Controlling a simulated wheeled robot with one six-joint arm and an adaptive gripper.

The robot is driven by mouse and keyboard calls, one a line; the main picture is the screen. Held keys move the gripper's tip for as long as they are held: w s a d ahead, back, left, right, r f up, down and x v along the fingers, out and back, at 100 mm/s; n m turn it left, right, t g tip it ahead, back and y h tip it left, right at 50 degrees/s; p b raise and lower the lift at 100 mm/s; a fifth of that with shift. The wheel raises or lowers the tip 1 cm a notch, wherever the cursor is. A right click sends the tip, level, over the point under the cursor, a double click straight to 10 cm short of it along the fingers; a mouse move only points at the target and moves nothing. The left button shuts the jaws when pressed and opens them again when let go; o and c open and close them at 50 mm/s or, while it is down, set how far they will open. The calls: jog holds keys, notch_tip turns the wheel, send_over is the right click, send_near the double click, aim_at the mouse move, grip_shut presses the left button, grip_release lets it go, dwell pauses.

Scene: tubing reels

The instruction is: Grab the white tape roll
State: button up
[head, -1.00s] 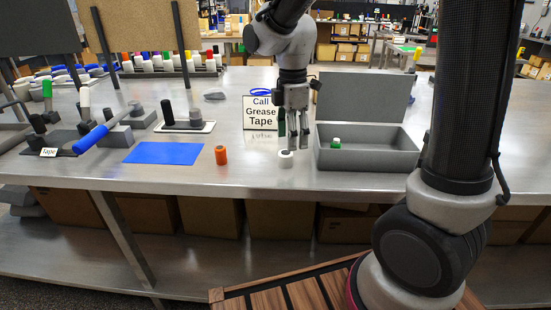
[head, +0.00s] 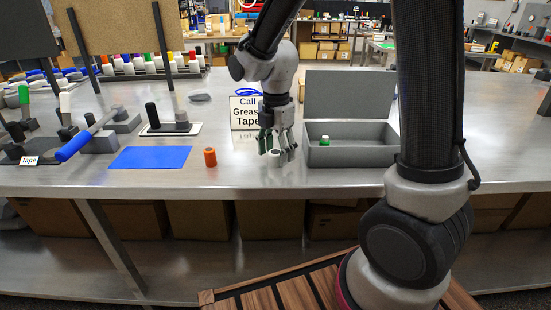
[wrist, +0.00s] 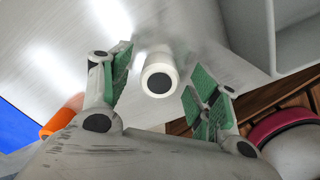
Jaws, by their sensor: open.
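The white tape roll (head: 275,160) stands on the metal table, left of the grey open box. In the wrist view the white tape roll (wrist: 158,76) shows end-on with a dark core, between and a little beyond the fingertips. My gripper (head: 277,150) is low over the table at the roll, and its fingers partly hide it in the head view. In the wrist view my gripper (wrist: 163,90) is open, with green finger pads on both sides of the roll. I cannot tell whether either pad touches it.
An orange roll (head: 210,157) stands to the left, beside a blue mat (head: 150,158). A "Call Grease Tape" sign (head: 246,113) stands behind my gripper. The grey box (head: 350,157) to the right holds a green-and-white item (head: 324,141).

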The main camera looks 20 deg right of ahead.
jog(key=shift+f, duration=0.75)
jog(key=c, duration=1.1)
jog(key=shift+r, duration=0.1)
